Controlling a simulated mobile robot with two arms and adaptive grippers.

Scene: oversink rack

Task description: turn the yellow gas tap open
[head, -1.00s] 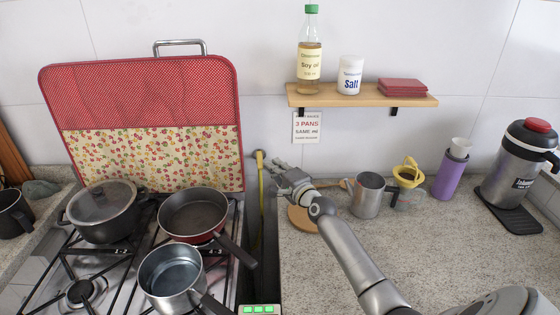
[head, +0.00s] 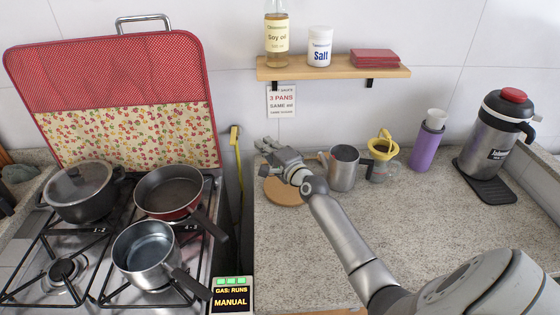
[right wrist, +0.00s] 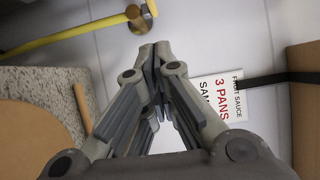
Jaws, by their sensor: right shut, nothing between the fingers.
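The yellow gas tap (head: 234,134) is on the wall right of the stove, at the top of a yellow hose (head: 238,180). The display (head: 231,296) at the stove's front right reads "GAS: RUNS" and "MANUAL", with green lights. My left gripper is out of view.
The stove holds a lidded pot (head: 80,193), a red frying pan (head: 168,193) and a saucepan (head: 144,254). A round wooden board (head: 284,193) and metal mug (head: 344,170) are by my right gripper. A shelf (head: 330,72) hangs above. The right counter's front is mostly clear.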

